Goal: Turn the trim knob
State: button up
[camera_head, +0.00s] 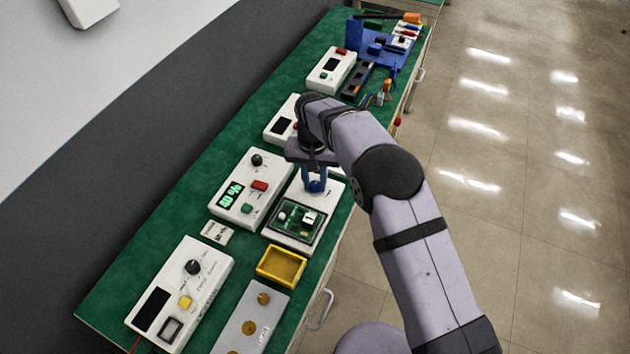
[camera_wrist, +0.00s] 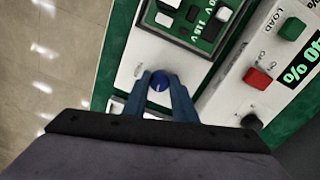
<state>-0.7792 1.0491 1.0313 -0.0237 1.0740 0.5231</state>
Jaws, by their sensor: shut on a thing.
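The trim knob is a small blue round knob (camera_head: 316,186) on a white panel (camera_head: 328,203) at the table's right side. It also shows in the wrist view (camera_wrist: 159,83), with a white mark on its top. My gripper (camera_head: 316,184) points down at it, and its blue fingers (camera_wrist: 160,86) are shut on the knob from both sides. Part of the knob is hidden behind the fingers. The same panel carries a green circuit board (camera_head: 297,219) with a small display, partly cut off in the wrist view (camera_wrist: 190,18).
A white box (camera_head: 248,205) with a green-lit percent display, a black knob, a red button and a green button stands left of the panel. A yellow tray (camera_head: 281,267) lies in front. More white boxes line the green table.

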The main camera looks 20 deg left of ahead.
jog(key=m, duration=0.5)
jog(key=shift+w+a+m, duration=0.1)
jog(key=shift+m, duration=0.2)
jog(key=m, duration=1)
jog(key=shift+w+m, duration=0.1)
jog(key=shift+m, duration=0.3)
jog(key=m, duration=0.5)
jog(key=shift+m, duration=0.3)
jog(key=o, duration=1)
jog(key=shift+o, duration=0.2)
